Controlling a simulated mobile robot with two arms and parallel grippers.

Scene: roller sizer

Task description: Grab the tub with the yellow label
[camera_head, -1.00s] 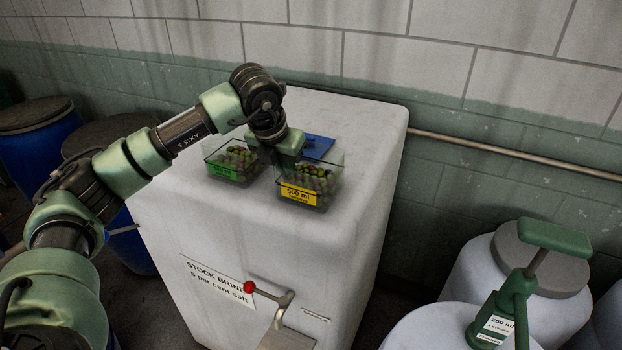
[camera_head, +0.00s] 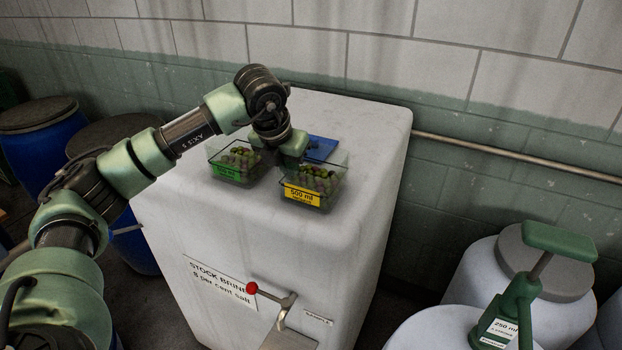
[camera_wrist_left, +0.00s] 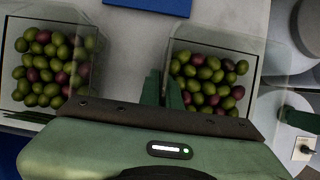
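The tub with the yellow 500 ml label (camera_head: 302,195) stands upright on the white tank. It is clear and holds green and purple olives; the wrist view shows it at right (camera_wrist_left: 215,45). My left gripper (camera_head: 289,160) points down at its left wall. In the left wrist view the left gripper's two fingers (camera_wrist_left: 162,88) are close together at that wall, between the two tubs. Whether they press on the wall is not clear. A similar tub with a green label (camera_head: 227,171) stands to the left. My right gripper is in no view.
A blue item (camera_head: 320,148) lies behind the yellow-label tub. The white tank (camera_head: 350,200) has a tap with a red knob (camera_head: 252,288) in front. A green hand pump (camera_head: 520,290) stands at right. Blue drums (camera_head: 45,150) stand at left, and a wall is behind.

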